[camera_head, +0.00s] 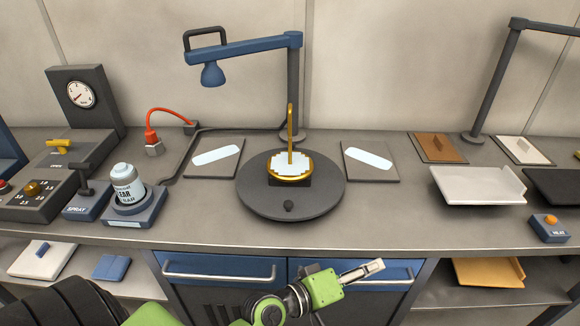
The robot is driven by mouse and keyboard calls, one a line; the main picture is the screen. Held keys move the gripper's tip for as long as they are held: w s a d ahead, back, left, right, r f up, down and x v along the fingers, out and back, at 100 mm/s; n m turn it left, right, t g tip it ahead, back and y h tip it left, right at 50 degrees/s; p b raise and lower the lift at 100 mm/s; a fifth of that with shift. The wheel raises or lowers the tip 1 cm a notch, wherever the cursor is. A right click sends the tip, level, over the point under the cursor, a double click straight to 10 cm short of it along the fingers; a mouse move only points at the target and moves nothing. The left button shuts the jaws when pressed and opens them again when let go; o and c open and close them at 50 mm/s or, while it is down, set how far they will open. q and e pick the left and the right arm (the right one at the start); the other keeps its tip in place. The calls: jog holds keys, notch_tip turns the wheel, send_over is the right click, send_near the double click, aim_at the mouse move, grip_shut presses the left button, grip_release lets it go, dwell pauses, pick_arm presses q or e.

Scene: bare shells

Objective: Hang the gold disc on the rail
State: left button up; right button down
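The gold disc (272,176) sits on a small dark block on the round dark turntable (250,197). It has a gold rim, a patchy white face and a tall gold hook (290,118) rising from it. The dark rail (548,26) stands on a post at the upper right and runs out of the picture. My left gripper (374,267) is low in front of the counter, below and to the right of the disc, well apart from it. Its fingers look close together, but I cannot tell whether they are shut. My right gripper is not in view.
A blue lamp arm (245,47) reaches over the counter behind the turntable. A spray can (127,185) and control boxes stand left. A white tray (478,187) and a button box (549,227) are right. The counter between turntable and white tray is partly clear.

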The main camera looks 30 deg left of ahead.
pick_arm(q)
jog(key=w+a+r+n+t+y, duration=0.1)
jog(key=w+a+r+n+t, duration=0.1)
jog(key=r+n, duration=0.25)
jog(key=w+a+r+n+t+y, duration=0.1)
jog(key=w+a+r+n+t, duration=0.2)
jog(key=r, duration=0.2)
notch_tip(320, 180, up, 5)
jog(key=n+y, duration=1.3)
jog(key=n, duration=0.8)
send_over(289, 177)
jog(key=s+d, duration=0.4)
jog(key=d, duration=0.2)
jog(key=a+f+n+g, duration=0.1)
jog(key=n, duration=0.1)
jog(key=a+f+n+g+y, duration=0.1)
jog(key=a+f+n+g, duration=0.1)
jog(key=f+n, duration=0.1)
jog(key=shift+w+a+n+y+b, duration=0.25)
jog(key=shift+w+n+y+b, duration=0.05)
jog(key=shift+n+b, duration=0.1)
jog(key=shift+a+f, duration=0.1)
jog(key=shift+f, duration=0.1)
